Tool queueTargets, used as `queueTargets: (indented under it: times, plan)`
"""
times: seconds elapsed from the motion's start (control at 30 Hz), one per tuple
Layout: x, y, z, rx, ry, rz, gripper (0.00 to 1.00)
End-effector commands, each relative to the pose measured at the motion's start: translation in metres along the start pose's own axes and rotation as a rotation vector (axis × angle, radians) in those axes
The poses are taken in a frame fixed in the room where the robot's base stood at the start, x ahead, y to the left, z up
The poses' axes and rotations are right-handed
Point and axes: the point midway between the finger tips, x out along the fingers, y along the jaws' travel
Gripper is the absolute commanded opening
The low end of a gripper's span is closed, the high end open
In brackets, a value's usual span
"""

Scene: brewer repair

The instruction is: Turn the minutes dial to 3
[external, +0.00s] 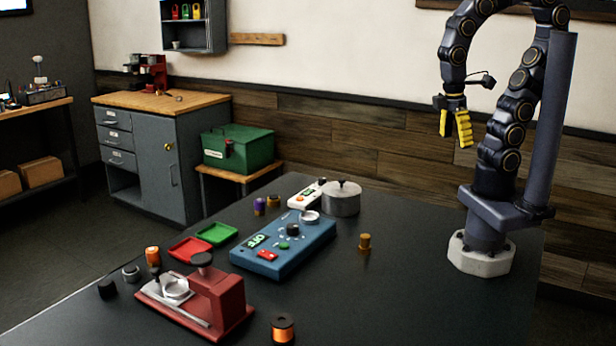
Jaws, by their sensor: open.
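A blue control box (300,252) lies on the dark table. On its top is a small dark dial (292,229) with light marks around it; I take this for the minutes dial, but its labels and setting are too small to read. The box also has a green-lit display (257,241), a green button (283,245) and a red button (267,255). My gripper (456,130), with yellow fingers, is open and empty. It hangs high above the table, up and to the right of the box, touching nothing.
A red brewer-like device (216,298) stands in front of the box. Red (190,249) and green trays (217,234) lie left of it. A grey lidded pot (341,198) and white device (305,195) stand behind it. A brass part (364,243) is at right; table beyond is clear.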

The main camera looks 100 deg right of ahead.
Motion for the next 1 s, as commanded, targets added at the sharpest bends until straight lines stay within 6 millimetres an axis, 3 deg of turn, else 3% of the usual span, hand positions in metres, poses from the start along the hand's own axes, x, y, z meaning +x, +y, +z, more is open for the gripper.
queueTargets:
  times: [0.13, 0.27, 0.5, 0.73, 1.0]
  plan:
    - [-0.013, 0.018, -0.035, -0.001, 0.004, 0.0, 0.6]
    - [-0.026, 0.052, -0.081, -0.02, 0.012, 0.005, 0.6]
    - [-0.029, 0.141, -0.154, -0.096, 0.015, 0.022, 0.6]
    - [-0.003, 0.244, -0.2, -0.204, 0.015, 0.028, 0.6]
    - [0.061, 0.366, -0.215, -0.363, 0.037, 0.016, 0.6]
